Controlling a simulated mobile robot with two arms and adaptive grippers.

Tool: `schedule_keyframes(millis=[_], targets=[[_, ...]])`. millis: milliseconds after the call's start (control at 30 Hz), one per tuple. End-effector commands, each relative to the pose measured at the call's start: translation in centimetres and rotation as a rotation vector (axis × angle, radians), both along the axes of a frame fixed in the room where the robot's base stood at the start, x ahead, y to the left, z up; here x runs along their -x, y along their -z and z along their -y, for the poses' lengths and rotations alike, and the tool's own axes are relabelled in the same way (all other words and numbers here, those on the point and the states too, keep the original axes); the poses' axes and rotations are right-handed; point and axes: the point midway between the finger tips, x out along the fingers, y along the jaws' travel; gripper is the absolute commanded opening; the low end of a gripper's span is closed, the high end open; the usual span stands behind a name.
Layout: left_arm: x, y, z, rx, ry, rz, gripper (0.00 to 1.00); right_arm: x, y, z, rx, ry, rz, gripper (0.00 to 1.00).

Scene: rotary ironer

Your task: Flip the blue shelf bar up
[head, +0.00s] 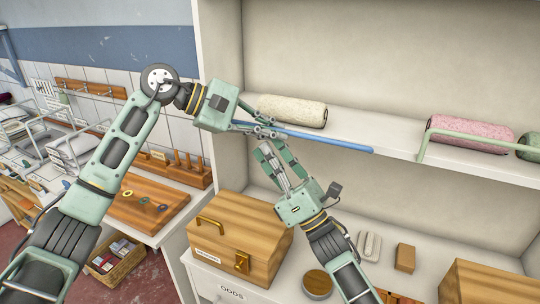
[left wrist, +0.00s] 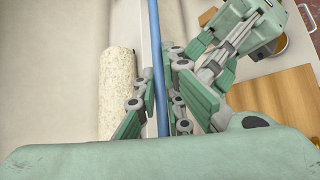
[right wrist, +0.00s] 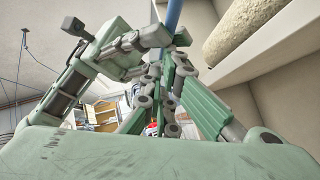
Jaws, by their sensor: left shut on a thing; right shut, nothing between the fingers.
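The blue shelf bar (head: 330,141) lies along the front edge of the upper shelf, slanting slightly down to the right. My left gripper (head: 266,131) is shut on the bar near its left end. In the left wrist view the bar (left wrist: 158,75) passes between the left fingers (left wrist: 160,118). My right gripper (head: 268,150) is shut and empty just below the bar, close to the left gripper. In the right wrist view its fingers (right wrist: 168,100) meet, with the bar (right wrist: 174,16) beyond them. The grippers hide part of the bar's left end.
A cream roll (head: 293,111) lies on the shelf behind the bar. A pink roll (head: 470,135) sits further right behind a green bar (head: 475,136). A wooden box (head: 240,235) with a handle stands below on the counter. The shelf's left side panel (head: 222,45) is close to my left arm.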

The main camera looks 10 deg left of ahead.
Motion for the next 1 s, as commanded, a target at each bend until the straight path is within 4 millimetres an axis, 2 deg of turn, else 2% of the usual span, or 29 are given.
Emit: schedule_keyframes(millis=[100,333,367,567,867,1000], targets=[[0.0,0.0,0.0,0.001,-0.003,-0.003,0.0,0.0,-0.9,0.0,-0.014,0.0,-0.029,0.0],[0.0,0.2,0.0,-0.002,-0.001,-0.006,0.0,-0.1,-1.2,0.1,-0.017,0.0,-0.029,0.0],[0.0,0.2,0.0,-0.002,-0.001,-0.006,0.1,-0.1,-1.2,0.2,-0.018,0.0,-0.028,0.0],[0.0,0.4,-0.1,-0.006,-0.001,-0.008,0.28,-0.1,-1.3,0.2,-0.019,0.0,-0.025,0.0],[-0.1,0.4,-0.3,-0.009,-0.005,-0.006,0.28,0.0,-1.4,0.2,-0.02,-0.001,-0.023,0.0],[0.1,-0.1,-1.2,-0.009,-0.007,-0.005,0.28,0.0,-1.4,0.2,-0.02,0.0,-0.022,0.0]])
